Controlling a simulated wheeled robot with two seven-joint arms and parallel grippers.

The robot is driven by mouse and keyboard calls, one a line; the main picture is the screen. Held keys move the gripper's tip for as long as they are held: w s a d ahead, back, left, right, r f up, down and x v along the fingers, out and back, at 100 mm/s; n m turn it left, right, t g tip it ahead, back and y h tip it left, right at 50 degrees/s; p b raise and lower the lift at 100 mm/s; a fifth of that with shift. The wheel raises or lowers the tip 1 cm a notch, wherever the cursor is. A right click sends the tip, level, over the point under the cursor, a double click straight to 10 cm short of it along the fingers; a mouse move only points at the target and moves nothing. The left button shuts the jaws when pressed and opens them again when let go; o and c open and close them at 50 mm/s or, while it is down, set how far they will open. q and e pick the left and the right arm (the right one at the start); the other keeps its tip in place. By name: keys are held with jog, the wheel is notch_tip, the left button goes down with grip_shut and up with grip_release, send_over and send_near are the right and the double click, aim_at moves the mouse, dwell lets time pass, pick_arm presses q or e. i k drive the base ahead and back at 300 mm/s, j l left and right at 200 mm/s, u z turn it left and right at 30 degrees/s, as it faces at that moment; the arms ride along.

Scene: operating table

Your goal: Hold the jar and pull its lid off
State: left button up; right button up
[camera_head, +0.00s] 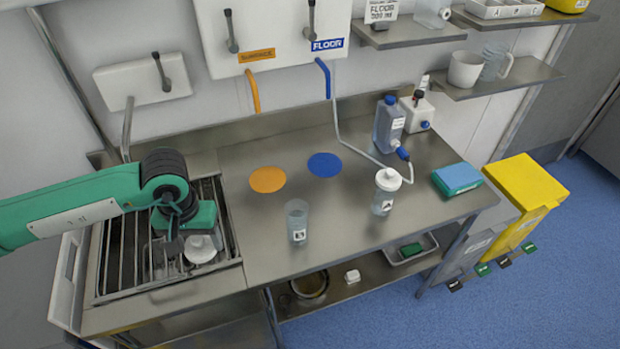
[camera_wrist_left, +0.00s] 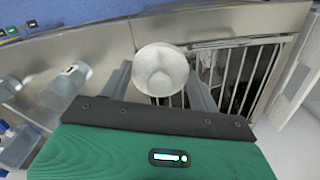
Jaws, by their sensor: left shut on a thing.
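My left gripper (camera_wrist_left: 160,78) is over the slatted grate, with one finger on each side of a round white lid-like piece (camera_wrist_left: 161,65). It is shut on this piece, which also shows under the gripper in the head view (camera_head: 201,249). What is below the white piece is mostly hidden, so I cannot tell whether it sits on a jar. A clear jar (camera_head: 383,204) with a white lid (camera_head: 388,179) stands upright on the steel table, away from the gripper. My right gripper is in neither view.
A clear labelled cup (camera_head: 297,221) stands mid-table, near orange (camera_head: 267,179) and blue (camera_head: 325,165) discs. A blue-capped bottle (camera_head: 389,125) and a blue-green sponge-like block (camera_head: 457,178) are toward the right. The metal grate (camera_head: 128,255) lies at the left.

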aim_at(296, 211)
jog(key=i+l, duration=0.2)
jog(key=l, duration=0.15)
jog(key=i+l, duration=0.2)
jog(key=l, duration=0.15)
jog(key=i+l, duration=0.15)
jog(key=l, duration=0.2)
jog(key=i+l, duration=0.2)
jog(key=l, duration=0.15)
jog(key=i+l, duration=0.2)
jog(key=l, duration=0.15)
jog(key=u, duration=0.05)
